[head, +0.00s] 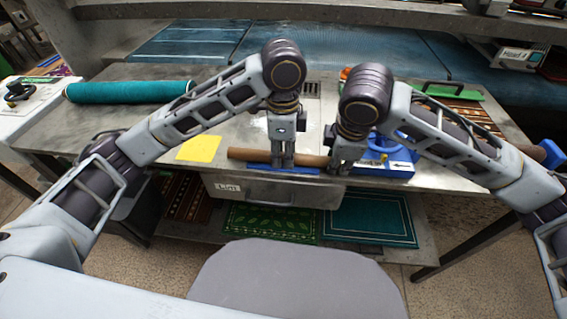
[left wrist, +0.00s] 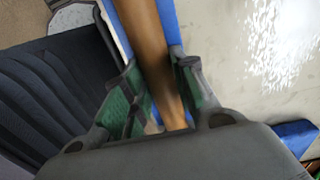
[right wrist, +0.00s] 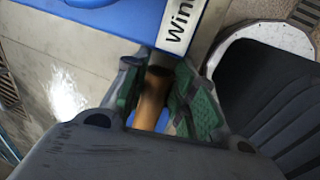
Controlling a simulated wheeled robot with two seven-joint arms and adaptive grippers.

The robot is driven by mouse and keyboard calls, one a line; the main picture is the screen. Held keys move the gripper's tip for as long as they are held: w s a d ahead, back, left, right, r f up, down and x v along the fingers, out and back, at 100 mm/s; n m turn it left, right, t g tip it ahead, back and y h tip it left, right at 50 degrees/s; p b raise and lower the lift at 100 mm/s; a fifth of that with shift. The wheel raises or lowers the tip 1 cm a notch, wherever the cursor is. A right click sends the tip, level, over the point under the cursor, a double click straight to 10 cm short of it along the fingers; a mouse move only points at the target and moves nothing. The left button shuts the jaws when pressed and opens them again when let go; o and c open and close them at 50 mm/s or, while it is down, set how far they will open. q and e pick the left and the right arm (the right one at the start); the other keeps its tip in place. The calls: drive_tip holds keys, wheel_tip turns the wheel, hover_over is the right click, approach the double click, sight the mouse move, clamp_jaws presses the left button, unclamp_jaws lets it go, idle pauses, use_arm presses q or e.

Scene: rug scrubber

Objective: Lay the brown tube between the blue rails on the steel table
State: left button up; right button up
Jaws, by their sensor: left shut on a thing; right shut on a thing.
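The brown tube (head: 249,155) lies level along the front edge of the steel table (head: 215,170). A blue rail (head: 285,170) shows just below the tube at the front edge. In the left wrist view the tube (left wrist: 150,50) runs between two blue strips (left wrist: 170,22). My left gripper (head: 283,162) is shut on the tube near its middle. Whether the tube touches the table is hidden.
A blue device (head: 390,165) with a white label stands right of my right gripper. A yellow sheet (head: 199,148) lies left of the tube. A teal roll (head: 128,91) lies at the back left. A grey drawer (head: 270,192) hangs under the table's front edge.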

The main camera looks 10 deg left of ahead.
sight(284, 153)
use_arm(q)
drive_tip(key=shift+s+f, duration=0.3)
drive_tip(key=shift+f, duration=0.5)
use_arm(e)
drive_tip(key=shift+s+f, duration=0.25)
drive_tip(key=shift+f, duration=0.45)
use_arm(q)
drive_tip(key=o, duration=0.9)
use_arm(e)
drive_tip(key=o, duration=1)
drive_tip(key=shift+s, duration=0.1)
drive_tip(key=shift+c, duration=0.2)
use_arm(q)
drive_tip(key=shift+o, duration=0.7)
drive_tip(key=shift+w+f, duration=0.1)
drive_tip(key=shift+w, duration=0.05)
use_arm(e)
drive_tip(key=shift+o, duration=0.4)
drive_tip(key=shift+w+f, duration=0.1)
drive_tip(key=shift+w, duration=0.15)
drive_tip(key=shift+w+r, duration=0.1)
drive_tip(key=shift+r, duration=0.1)
use_arm(q)
drive_tip(key=shift+w+r, duration=0.1)
drive_tip(key=shift+r, duration=0.15)
drive_tip(key=shift+r, duration=0.6)
drive_tip(key=shift+w+r, duration=0.1)
drive_tip(key=shift+r, duration=3.3)
